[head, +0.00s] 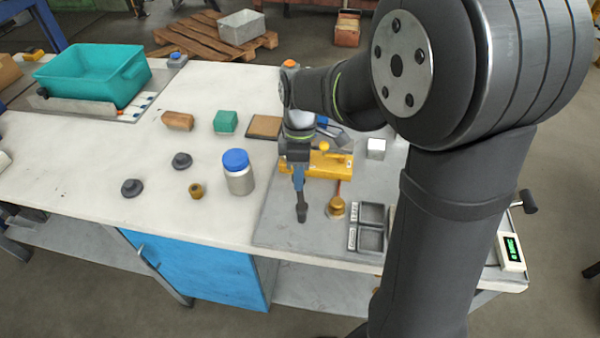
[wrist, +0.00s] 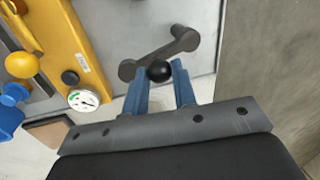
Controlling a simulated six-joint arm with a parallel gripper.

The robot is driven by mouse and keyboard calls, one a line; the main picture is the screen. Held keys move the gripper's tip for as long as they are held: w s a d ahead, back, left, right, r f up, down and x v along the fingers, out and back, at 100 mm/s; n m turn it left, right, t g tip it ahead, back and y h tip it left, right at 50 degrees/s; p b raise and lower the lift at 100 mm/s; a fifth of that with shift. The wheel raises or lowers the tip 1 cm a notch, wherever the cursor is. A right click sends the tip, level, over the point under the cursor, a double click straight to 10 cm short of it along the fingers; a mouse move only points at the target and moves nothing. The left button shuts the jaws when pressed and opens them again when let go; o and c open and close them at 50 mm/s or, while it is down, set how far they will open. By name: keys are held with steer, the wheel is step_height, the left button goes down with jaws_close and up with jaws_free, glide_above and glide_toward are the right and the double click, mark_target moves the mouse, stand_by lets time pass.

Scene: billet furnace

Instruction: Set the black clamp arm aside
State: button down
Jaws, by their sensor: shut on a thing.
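The black clamp arm (wrist: 160,54) is a short dark bar with a round boss at each end and a black ball knob (wrist: 159,71). In the wrist view my gripper (wrist: 160,82) has its blue fingers on either side of the ball knob, shut on it. In the head view my gripper (head: 299,187) points down, with the clamp arm (head: 302,213) below its fingertips, over the grey plate (head: 275,226). I cannot tell whether the clamp arm touches the plate. The yellow fixture (head: 322,164) stands just behind; its dial gauge (wrist: 83,100) shows in the wrist view.
Right of the clamp arm are a brass piece with a handle (head: 336,209) and a two-pocket tray (head: 360,227). A blue-lidded jar (head: 239,178) stands to the left. A white cube (head: 376,149) is behind the tray.

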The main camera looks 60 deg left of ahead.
steer(key=c, duration=1.2)
jaws_free()
steer(key=a+r, duration=0.1)
steer(key=r, duration=0.4)
steer(key=w+r, duration=0.1)
steer(key=r, duration=0.5)
steer(key=w+a+r, duration=0.1)
steer(key=r, duration=0.5)
steer(key=shift+a+r, duration=0.1)
steer(key=shift+a, duration=0.2)
steer(key=d+f, duration=0.1)
steer(key=f, duration=0.4)
steer(key=s+f, duration=0.1)
steer(key=f, duration=0.5)
steer(key=s+d+f, duration=0.1)
steer(key=f, duration=0.5)
steer(key=shift+d+f, duration=0.1)
steer(key=shift+d, duration=0.2)
